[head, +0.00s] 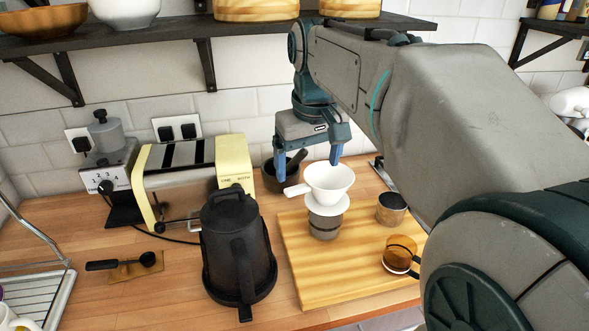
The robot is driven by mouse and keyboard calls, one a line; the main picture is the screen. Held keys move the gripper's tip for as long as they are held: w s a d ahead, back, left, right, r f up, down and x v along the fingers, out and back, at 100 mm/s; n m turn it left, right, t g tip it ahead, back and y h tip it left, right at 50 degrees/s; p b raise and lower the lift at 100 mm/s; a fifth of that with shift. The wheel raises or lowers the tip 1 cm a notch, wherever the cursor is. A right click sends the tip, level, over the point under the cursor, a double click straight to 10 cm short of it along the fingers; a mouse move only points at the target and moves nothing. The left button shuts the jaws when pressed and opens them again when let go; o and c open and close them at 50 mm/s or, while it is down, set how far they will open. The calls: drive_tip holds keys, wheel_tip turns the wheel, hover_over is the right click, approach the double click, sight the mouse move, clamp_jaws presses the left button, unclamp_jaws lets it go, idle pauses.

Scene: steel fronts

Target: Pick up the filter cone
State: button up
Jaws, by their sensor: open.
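The white filter cone (329,182) has a handle on its left and a wide base flange. It sits upright on a dark grey cup (325,223) on a wooden board (303,268). My gripper (308,170) points down from above, with its blue fingers apart. The left finger is above and left of the cone, near a dark mortar, and the right finger is at the cone's back rim. I cannot tell whether the right finger touches the cone. Nothing is held between the fingers.
A black kettle (237,252) stands left of the board, with a cream toaster (190,185) behind it. A dark mortar (280,176) is behind the cone. An amber glass mug (399,254) and a grey cup (391,208) stand right. A shelf (170,31) runs above.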

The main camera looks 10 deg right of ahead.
drive_tip(key=n+b, duration=0.1)
approach(298, 188)
drive_tip(key=shift+y, duration=0.3)
drive_tip(key=f, duration=0.2)
drive_tip(key=w+f, duration=0.1)
drive_tip(key=f, duration=0.5)
drive_tip(key=shift+w+d, duration=0.25)
drive_tip(key=shift+w, duration=0.15)
clamp_jaws()
